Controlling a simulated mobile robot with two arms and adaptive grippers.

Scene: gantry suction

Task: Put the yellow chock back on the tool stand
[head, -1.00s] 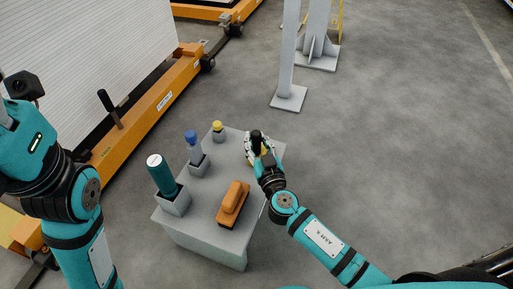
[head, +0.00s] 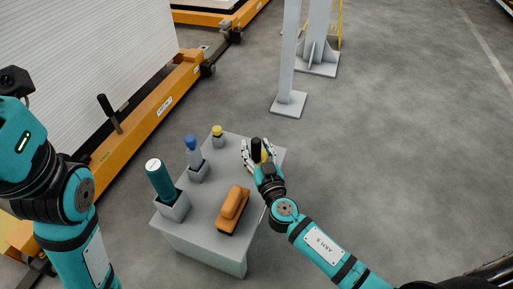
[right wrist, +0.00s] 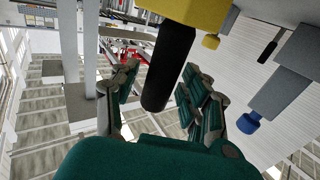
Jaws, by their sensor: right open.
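The yellow chock (head: 265,156) with its black upright handle (head: 256,149) is at the far right corner of the grey tool stand (head: 205,248). My right gripper (head: 259,153) is at the chock, its fingers spread on both sides of the handle. In the right wrist view the black handle (right wrist: 168,68) stands between the open fingers, with visible gaps beside it. The yellow body (right wrist: 196,12) is cut off at the top of that view. Whether the chock's underside rests flat on the stand is hidden. My left arm is at the left; its gripper is not in view.
The stand also holds an orange block tool (head: 233,208), a teal cylinder (head: 160,180), a blue-topped tool (head: 192,150) and a small yellow-capped item (head: 217,131). An orange-framed rack (head: 150,115) is to the left. A grey post (head: 289,60) stands behind; floor to the right is clear.

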